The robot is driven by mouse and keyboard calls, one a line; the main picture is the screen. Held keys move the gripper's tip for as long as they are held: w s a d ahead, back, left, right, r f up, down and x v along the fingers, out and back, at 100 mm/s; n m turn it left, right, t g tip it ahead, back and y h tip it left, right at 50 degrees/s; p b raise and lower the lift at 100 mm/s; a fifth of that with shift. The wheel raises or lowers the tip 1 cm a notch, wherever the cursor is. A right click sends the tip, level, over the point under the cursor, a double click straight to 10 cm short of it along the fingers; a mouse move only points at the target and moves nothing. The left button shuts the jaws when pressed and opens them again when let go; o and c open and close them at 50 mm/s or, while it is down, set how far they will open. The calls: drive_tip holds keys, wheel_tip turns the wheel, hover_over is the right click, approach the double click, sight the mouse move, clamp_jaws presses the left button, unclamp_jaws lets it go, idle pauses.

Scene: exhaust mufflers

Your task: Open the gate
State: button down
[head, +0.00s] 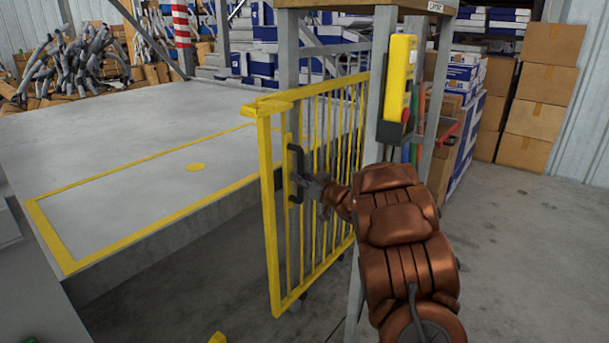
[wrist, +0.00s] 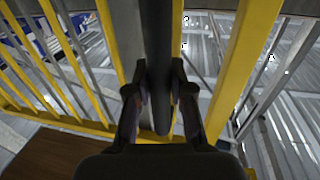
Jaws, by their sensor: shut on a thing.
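The yellow barred gate (head: 268,200) stands upright in the middle of the head view, beside the grey platform. My gripper (head: 305,188) is at this handle. In the wrist view the dark handle bar (wrist: 158,60) runs between the two fingers of my gripper (wrist: 160,100), and they are closed on it. Yellow gate bars (wrist: 240,70) show on both sides of it. My arm hides part of the gate's lower right side and the post area behind it.
The grey platform (head: 130,120) with yellow floor lines lies left of the gate. A yellow control box (head: 398,80) hangs on a metal post right of the gate. Stacked cardboard boxes (head: 540,100) stand at the right. Grey floor (head: 530,260) is clear at the lower right.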

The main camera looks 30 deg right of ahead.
drive_tip(key=shift+a, duration=0.1)
drive_tip(key=c, duration=1)
unclamp_jaws()
drive_tip(key=shift+s+d, duration=0.2)
drive_tip(key=shift+s, duration=0.1)
drive_tip(key=s, duration=0.3)
drive_tip(key=s+d, duration=0.1)
drive_tip(key=s, duration=0.3)
drive_tip(key=s+d, duration=0.1)
drive_tip(key=s, duration=0.3)
drive_tip(key=shift+s, duration=0.1)
